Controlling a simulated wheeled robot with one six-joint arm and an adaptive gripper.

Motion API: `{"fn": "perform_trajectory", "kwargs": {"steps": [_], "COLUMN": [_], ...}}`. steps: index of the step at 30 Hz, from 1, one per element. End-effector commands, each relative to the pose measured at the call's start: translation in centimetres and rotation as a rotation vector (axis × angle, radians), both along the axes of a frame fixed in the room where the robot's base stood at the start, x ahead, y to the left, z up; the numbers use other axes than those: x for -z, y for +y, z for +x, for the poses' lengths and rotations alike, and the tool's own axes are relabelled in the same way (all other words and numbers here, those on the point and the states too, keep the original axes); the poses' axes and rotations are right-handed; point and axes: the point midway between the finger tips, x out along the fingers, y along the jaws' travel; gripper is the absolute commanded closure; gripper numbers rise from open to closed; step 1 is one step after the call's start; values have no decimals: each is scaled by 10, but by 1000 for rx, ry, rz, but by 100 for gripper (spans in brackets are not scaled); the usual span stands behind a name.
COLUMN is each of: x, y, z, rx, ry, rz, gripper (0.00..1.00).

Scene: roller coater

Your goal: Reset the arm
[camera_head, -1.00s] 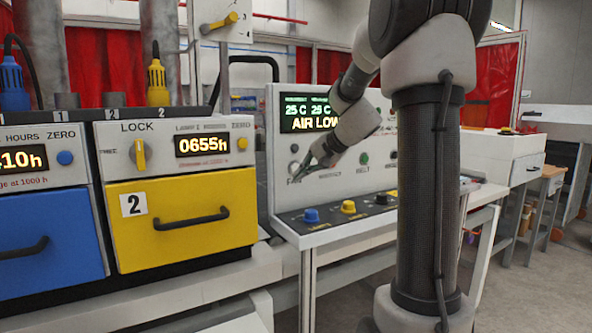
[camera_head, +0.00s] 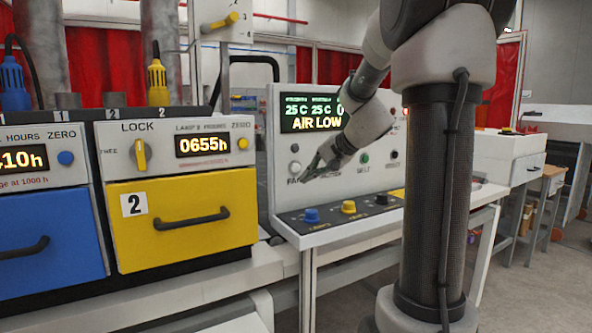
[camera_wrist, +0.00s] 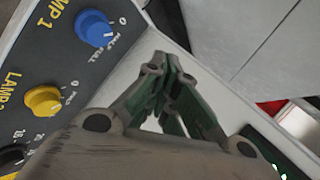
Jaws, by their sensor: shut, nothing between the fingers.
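My arm reaches from the right of the head view toward the sloped control console (camera_head: 270,222). My gripper (camera_head: 303,178) is shut and empty, in front of the console's upright panel, above the dark knob strip. In the wrist view the fingertips of my gripper (camera_wrist: 160,62) meet and hold nothing. The blue knob (camera_head: 311,215) and the yellow knob (camera_head: 348,207) are below the gripper. In the wrist view, the blue knob (camera_wrist: 95,28) and the yellow knob (camera_wrist: 42,100) lie to the left of the fingers. I cannot tell whether the fingers touch the panel.
The console's screen (camera_head: 310,113) reads "AIR LOW". Left of it stand a yellow drawer (camera_head: 180,245) marked 2 and a blue drawer (camera_head: 50,265), with handles sticking out. A black knob (camera_head: 381,199) is on the strip. Open floor shows at the right.

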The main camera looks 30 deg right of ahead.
Motion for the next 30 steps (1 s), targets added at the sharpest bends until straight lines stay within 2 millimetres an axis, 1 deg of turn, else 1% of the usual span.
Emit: {"fn": "perform_trajectory", "kwargs": {"steps": [8, 11, 13, 14, 15, 17, 18, 20, 21, 23, 24, 27, 30], "x": [1, 15, 34, 41, 49, 58, 62, 66, 68, 69, 70, 70, 68], "y": [0, -3, -5, -5, -5, 2, 8, 16, 21, 27, 30, 36, 43], "z": [-2, -15, -33, -45, -64, -98, -121, -156, -177, -207, -226, -263, -283], "rx": [-4, -31, -61, -77, -107, -171, -223, -303, -354, -428, -477, -583, -652], "ry": [7, 58, 119, 148, 189, 248, 283, 329, 351, 376, 386, 380, 336], "rz": [-1, -32, -63, -84, -120, -188, -243, -329, -387, -477, -538, -679, -776], "gripper": [100, 100, 100, 100, 100, 100, 100, 100, 100, 100, 100, 100, 100]}}
